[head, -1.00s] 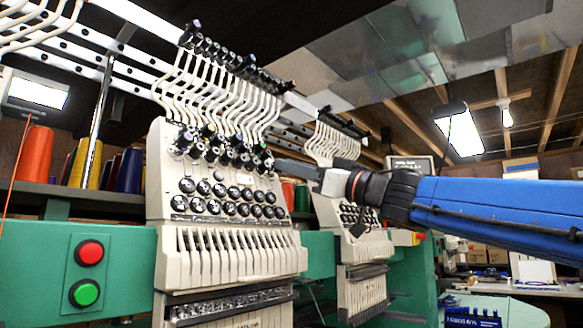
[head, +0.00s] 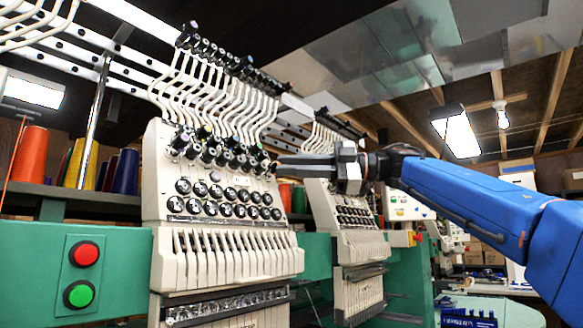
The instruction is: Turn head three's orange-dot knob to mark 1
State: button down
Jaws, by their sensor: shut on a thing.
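The near embroidery head (head: 158,200) is cream, with rows of small black-and-silver knobs (head: 208,150) across its upper front and more round dials (head: 225,205) below. My gripper (head: 278,167) reaches in from the right, its fingers level at the right end of the upper knob rows. It is shut on a small knob there, which the fingers largely hide. Dot colours and the marks around the knobs are too small to read, so I cannot tell which knob has the orange dot.
A second cream head (head: 357,246) stands behind, close below my wrist. White thread tubes (head: 215,95) rise above the near head. A green panel with red (head: 83,253) and green (head: 79,294) buttons is at left. Thread cones (head: 31,155) stand on a shelf.

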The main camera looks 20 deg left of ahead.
jog(key=shift+r+n+g+h, duration=0.1)
jog(key=shift+n+g+h, duration=0.3)
jog(key=shift+n+h, duration=0.65)
jog(key=shift+n, duration=0.75)
jog(key=c, duration=1.6)
grip_release()
jog(key=shift+c, duration=0.2)
jog(key=shift+r, duration=0.1)
jog(key=shift+d, duration=0.1)
